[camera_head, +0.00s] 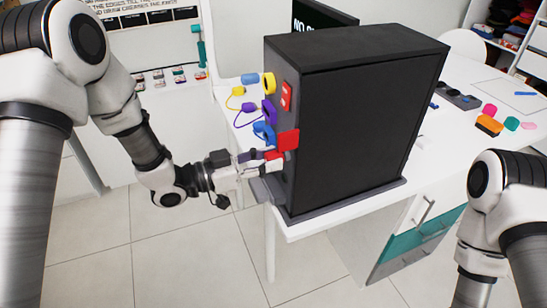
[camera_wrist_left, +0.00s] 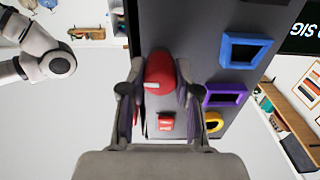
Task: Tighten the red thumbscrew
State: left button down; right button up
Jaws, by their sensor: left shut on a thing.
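The red thumbscrew (camera_wrist_left: 160,72) is on the narrow panel of a black case (camera_head: 365,120). In the left wrist view it sits between the two fingers of my left gripper (camera_wrist_left: 158,92), which are shut on it, one on each side. In the head view my left gripper (camera_head: 262,164) reaches in from the left to the lower part of the panel. Only bits of red show there around the fingers, with a red block (camera_head: 288,139) just above them. My right arm shows at the right edge, but its gripper is out of view.
A red switch (camera_head: 286,96) is higher on the panel, beside yellow (camera_head: 269,83), purple (camera_head: 268,111) and blue (camera_head: 263,133) frames with cables. The case stands on a white table (camera_head: 330,215). Small coloured items lie at the far right. The floor in front is clear.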

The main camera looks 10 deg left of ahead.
pick_arm(q)
jog(key=shift+f+m+b, duration=0.15)
jog(key=shift+m+b, duration=1.85)
jog(key=shift+m, duration=0.2)
jog(key=m+b, duration=0.8)
jog(key=b, duration=0.2)
jog(key=shift+m, duration=0.3)
jog(key=m+b, duration=0.3)
jog(key=b, duration=0.3)
jog(key=shift+m, duration=0.6)
jog(key=c, duration=0.7)
grip_release()
jog(key=shift+d, duration=0.1)
jog(key=shift+c, duration=0.2)
jog(key=shift+c, duration=0.5)
